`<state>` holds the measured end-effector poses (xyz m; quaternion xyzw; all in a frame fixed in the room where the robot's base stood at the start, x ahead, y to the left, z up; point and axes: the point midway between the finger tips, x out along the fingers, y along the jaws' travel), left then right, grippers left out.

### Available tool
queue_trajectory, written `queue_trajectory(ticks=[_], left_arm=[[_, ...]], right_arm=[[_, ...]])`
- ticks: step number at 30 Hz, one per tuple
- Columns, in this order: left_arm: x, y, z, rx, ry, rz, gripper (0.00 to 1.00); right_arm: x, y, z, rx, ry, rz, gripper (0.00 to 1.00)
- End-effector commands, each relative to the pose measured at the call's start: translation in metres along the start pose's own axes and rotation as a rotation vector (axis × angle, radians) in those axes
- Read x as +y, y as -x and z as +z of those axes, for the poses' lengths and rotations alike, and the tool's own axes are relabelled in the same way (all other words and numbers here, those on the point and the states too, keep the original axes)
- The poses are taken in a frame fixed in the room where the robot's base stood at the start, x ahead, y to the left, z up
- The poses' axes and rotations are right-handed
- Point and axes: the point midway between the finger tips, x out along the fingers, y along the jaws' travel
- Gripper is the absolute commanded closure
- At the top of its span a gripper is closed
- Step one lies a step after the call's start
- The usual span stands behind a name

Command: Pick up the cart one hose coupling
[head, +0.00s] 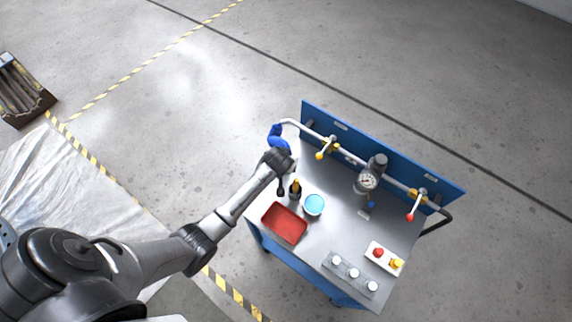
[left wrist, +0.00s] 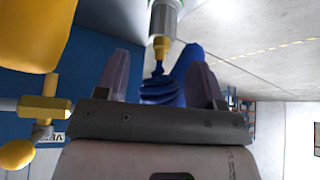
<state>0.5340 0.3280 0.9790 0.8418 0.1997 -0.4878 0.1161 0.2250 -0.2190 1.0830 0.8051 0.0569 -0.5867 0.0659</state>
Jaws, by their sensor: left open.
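My left gripper (left wrist: 161,78) is open, with its two purple-grey fingers either side of a ribbed blue hose-like piece (left wrist: 165,92). A brass fitting (left wrist: 161,48) sits under a silver pipe end (left wrist: 165,18), just beyond the fingers and above the blue piece. I cannot tell which of these is the coupling, or whether a finger touches anything. In the head view the blue piece (head: 276,134) is at the cart's far left corner, under the bent pipe. My left wrist covers part of it, and the fingertips are hidden there. My right gripper is not in view.
The cart (head: 335,230) carries a red tray (head: 284,223), a cyan-topped round container (head: 314,205), a gauge (head: 366,181), yellow (head: 320,155) and red-tipped (head: 410,216) valve handles, and a white button box (head: 384,258). A blue panel (head: 390,150) stands along the back. Open floor surrounds it.

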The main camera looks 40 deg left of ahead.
Motion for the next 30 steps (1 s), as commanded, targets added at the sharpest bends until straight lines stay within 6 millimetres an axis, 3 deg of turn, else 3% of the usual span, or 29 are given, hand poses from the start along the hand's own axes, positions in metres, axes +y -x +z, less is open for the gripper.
queue_trajectory(ticks=[7, 18, 30], left_arm=[[0.0, -0.011, 0.0, -0.001, -0.001, -0.001, 0.38], [-0.002, -0.051, 0.0, 0.0, -0.001, -0.001, 0.38], [-0.001, -0.057, 0.0, 0.001, -0.001, 0.0, 0.38]], right_arm=[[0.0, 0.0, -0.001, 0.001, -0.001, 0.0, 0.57], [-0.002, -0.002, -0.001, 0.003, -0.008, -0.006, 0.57], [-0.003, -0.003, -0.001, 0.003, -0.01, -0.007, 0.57]])
